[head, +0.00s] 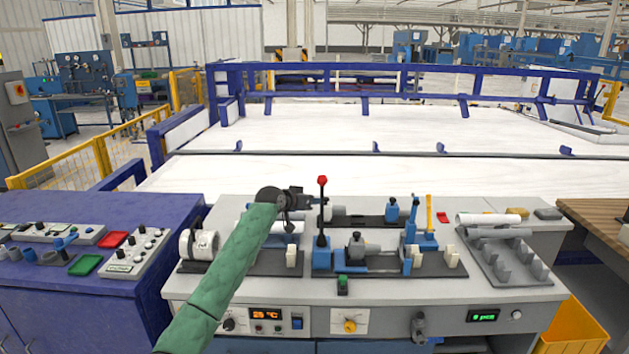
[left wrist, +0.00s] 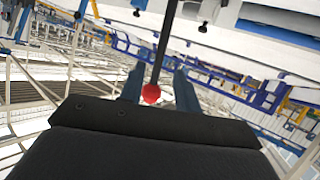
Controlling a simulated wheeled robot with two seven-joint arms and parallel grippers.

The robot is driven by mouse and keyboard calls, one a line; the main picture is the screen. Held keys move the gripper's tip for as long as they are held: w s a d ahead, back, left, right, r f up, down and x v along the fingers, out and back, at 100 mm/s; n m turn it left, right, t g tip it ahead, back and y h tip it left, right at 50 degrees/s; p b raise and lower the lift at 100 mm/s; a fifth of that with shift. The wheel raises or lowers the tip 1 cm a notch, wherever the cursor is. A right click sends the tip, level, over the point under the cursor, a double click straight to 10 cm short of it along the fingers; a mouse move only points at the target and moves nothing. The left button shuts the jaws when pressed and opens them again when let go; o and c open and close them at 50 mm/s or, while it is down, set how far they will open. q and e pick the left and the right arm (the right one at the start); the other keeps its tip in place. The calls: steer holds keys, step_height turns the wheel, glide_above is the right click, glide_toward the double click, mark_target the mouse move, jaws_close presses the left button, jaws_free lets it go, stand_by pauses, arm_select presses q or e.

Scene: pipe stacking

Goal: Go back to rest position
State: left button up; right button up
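My left arm, in a green sleeve, reaches over the grey workbench (head: 400,290) in the head view. Its dark gripper (head: 312,197) is just left of the black lever (head: 322,215) with a red knob (head: 322,181). In the left wrist view the two fingers (left wrist: 159,88) are spread apart. The red knob (left wrist: 151,93) shows between them, with space on both sides; I cannot tell how deep the lever is between the fingers. My right gripper is not in view. A white pipe (head: 488,219) and a grey pipe (head: 500,233) lie at the right rack.
The lever stands on a blue clamp machine (head: 355,258) in the bench's middle. A metal rack (head: 510,263) is at the right. A blue cabinet (head: 90,300) with control boxes stands at the left, and a yellow bin (head: 575,330) at lower right.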

arm_select(q)
steer(key=s+a+f+n+g+y, duration=0.1)
steer(key=s+a+f+g+y, duration=0.1)
steer(key=s+f, duration=1.35)
steer(key=s+a+f+g+y, duration=0.1)
steer(key=s+a+f+g, duration=0.15)
steer(key=s+f, duration=1.3)
steer(key=s+a+r+n+g+y, duration=0.15)
steer(key=s+a, duration=0.25)
steer(key=s, duration=0.9)
steer(key=s+a+r+y, duration=0.15)
steer(key=s+a, duration=0.35)
steer(key=s, duration=0.9)
steer(key=s+a+n+g+y, duration=0.15)
steer(key=s+a, duration=0.25)
steer(key=s, duration=0.9)
step_height(320, 180, down, 23)
steer(key=w+d, duration=0.2)
steer(key=s+f+g, duration=0.1)
steer(key=s+f, duration=0.2)
steer(key=f, duration=0.7)
steer(key=s+d+f+g, duration=0.1)
steer(key=s+f, duration=0.3)
steer(key=f, duration=0.7)
steer(key=shift+s+m, duration=0.25)
steer(key=shift+m, duration=0.15)
